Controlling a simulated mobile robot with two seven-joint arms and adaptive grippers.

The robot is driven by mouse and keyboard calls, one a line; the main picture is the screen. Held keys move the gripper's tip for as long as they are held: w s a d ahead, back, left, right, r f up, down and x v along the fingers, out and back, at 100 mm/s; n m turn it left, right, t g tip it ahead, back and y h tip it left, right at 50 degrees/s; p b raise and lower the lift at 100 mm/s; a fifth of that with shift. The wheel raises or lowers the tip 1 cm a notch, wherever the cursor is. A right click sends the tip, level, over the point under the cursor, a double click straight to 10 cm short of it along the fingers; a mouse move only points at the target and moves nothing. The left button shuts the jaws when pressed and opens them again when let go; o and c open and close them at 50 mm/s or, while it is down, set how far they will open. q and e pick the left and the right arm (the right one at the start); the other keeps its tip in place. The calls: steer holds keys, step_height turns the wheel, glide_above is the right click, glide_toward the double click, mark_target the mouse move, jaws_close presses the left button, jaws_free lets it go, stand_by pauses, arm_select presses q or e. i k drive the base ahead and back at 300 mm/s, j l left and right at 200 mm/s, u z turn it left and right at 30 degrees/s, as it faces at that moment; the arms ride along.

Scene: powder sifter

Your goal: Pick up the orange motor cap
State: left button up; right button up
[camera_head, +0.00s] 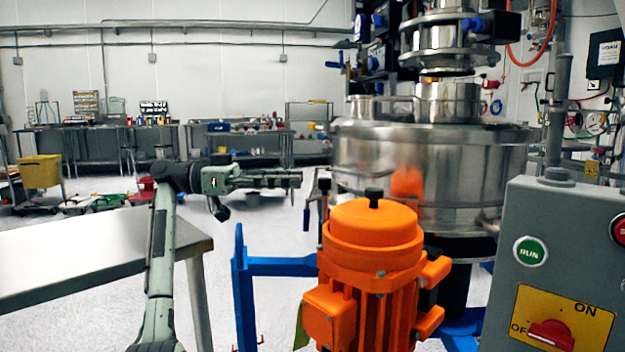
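The orange motor cap (372,232) is a round lid with a black knob (374,197) on top. It sits upright on the orange motor (365,300), near the bottom centre of the head view. My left gripper (297,180) is left of the cap and higher in the picture, pointing right, level and apart from it. It is seen from the side, so I cannot tell whether its fingers are open or shut. I see nothing held in it. My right gripper is not in view.
A steel sifter (430,165) stands behind the motor. A blue frame (240,290) rises left of the motor. A grey control box (545,215) is at the right. A metal table (90,255) is at the left. Open floor lies between the table and frame.

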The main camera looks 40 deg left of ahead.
mark_target(374, 221)
steer(key=k, duration=1)
